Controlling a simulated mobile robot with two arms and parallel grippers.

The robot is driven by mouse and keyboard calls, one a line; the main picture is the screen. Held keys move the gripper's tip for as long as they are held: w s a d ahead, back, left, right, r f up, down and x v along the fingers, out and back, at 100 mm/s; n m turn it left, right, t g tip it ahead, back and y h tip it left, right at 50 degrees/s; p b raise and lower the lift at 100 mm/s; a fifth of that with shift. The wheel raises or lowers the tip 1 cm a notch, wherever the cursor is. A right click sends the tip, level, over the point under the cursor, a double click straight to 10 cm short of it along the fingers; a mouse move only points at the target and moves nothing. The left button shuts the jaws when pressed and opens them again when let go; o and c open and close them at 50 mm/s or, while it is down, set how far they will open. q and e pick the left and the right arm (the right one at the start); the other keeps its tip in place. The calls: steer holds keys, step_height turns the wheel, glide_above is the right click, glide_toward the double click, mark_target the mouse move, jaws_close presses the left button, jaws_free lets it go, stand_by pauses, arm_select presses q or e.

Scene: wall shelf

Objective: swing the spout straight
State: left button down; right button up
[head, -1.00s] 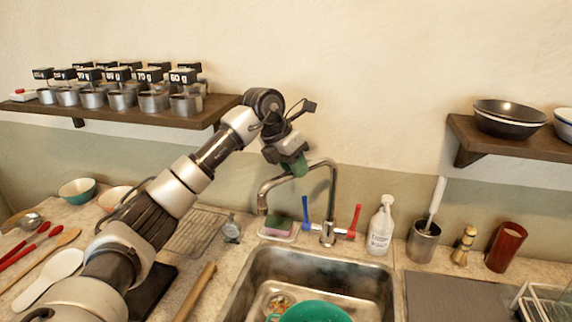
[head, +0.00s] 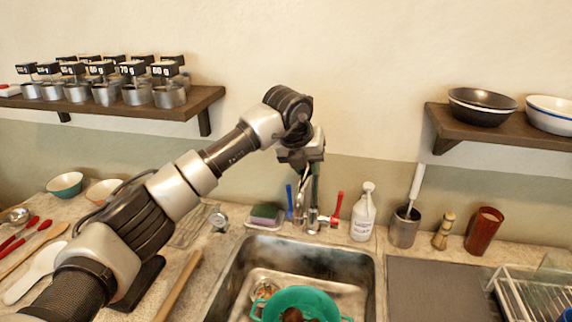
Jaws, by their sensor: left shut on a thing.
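The metal tap stands behind the sink, with a blue lever (head: 290,197) on its left and a red lever (head: 338,204) on its right. Its spout (head: 299,205) now points mostly forward over the sink's back edge, its tip slightly left of the tap base (head: 313,222). My left gripper (head: 312,168) is at the top of the spout, shut on it; the wrist and fingers hide the upper bend. My right gripper is not in view.
The sink (head: 345,257) holds a green colander (head: 302,296). A sponge (head: 266,213) sits left of the tap, a white soap bottle (head: 363,212) right of it. Wall shelves with metal cups (head: 135,95) and bowls (head: 482,110) flank my arm.

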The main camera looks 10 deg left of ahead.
arm_select(q)
steer(key=shift+d+r, duration=0.1)
stand_by(0.3)
steer(key=c, duration=1)
jaws_free()
steer(key=shift+o, duration=0.2)
steer(key=b+v, duration=0.3)
steer(key=v, duration=0.7)
steer(key=shift+r, duration=0.3)
steer(key=shift+s, duration=0.15)
